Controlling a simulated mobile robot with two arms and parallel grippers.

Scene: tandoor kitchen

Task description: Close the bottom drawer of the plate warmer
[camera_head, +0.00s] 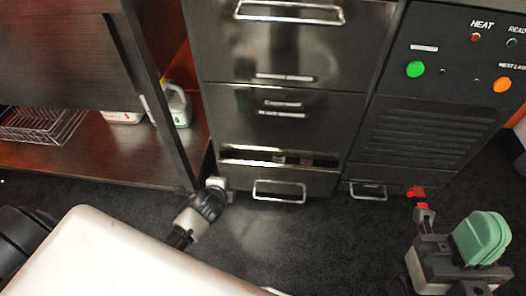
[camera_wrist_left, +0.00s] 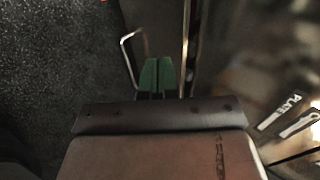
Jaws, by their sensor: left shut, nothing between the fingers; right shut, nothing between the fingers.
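The bottom drawer (camera_head: 240,180) of the dark metal plate warmer (camera_head: 225,120) stands a little open in the head view. A gap shows above its front, with small items inside. Its bar handle (camera_head: 279,197) is at the front; a bar handle also shows in the left wrist view (camera_wrist_left: 126,42). My left gripper (camera_wrist_left: 156,76) is shut and empty, its green fingertips close beside that handle; contact cannot be told. In the head view its fingers are not clear at the drawer's left end. My right gripper (camera_head: 420,194) is shut and empty, its red fingertips below the neighbouring unit.
A control unit (camera_head: 420,130) with a small bottom handle (camera_head: 369,190) stands on the right. A wooden shelf (camera_head: 100,160) on the left holds a wire rack (camera_head: 40,125) and white bottles (camera_head: 178,105). Dark floor (camera_head: 310,240) in front of the drawer is clear.

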